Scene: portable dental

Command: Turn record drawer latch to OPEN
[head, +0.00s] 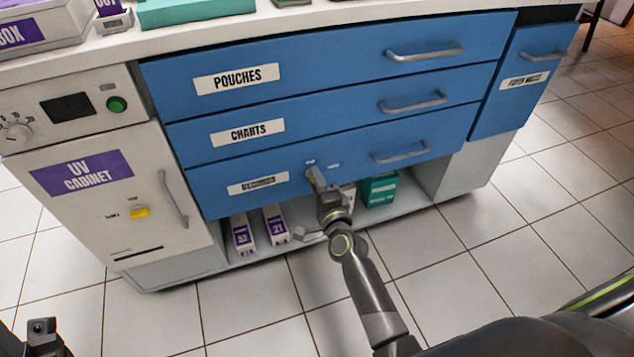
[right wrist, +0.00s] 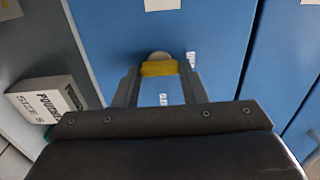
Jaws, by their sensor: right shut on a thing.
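The records drawer (head: 225,195) is the lowest blue drawer in the head view, and it is closed. Its yellow latch (head: 309,175) sits on the drawer front, mostly hidden by my right gripper (head: 317,180). In the right wrist view the latch (right wrist: 160,68) is a yellow bar on a round grey base, lying crosswise between the fingertips. My right gripper (right wrist: 160,80) is shut on it. Small white labels sit by the latch, too small or cut off to read fully. Part of my left gripper (head: 42,330) shows at the lower left edge; its fingers are unclear.
The drawer's grey handle (head: 402,152) is right of the latch. The charts drawer (head: 335,125) and pouches drawer (head: 330,65) are above. A shelf below holds purple-labelled boxes (head: 242,236) and a green box (head: 380,190). A UV cabinet (head: 100,225) stands left. Tiled floor in front is clear.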

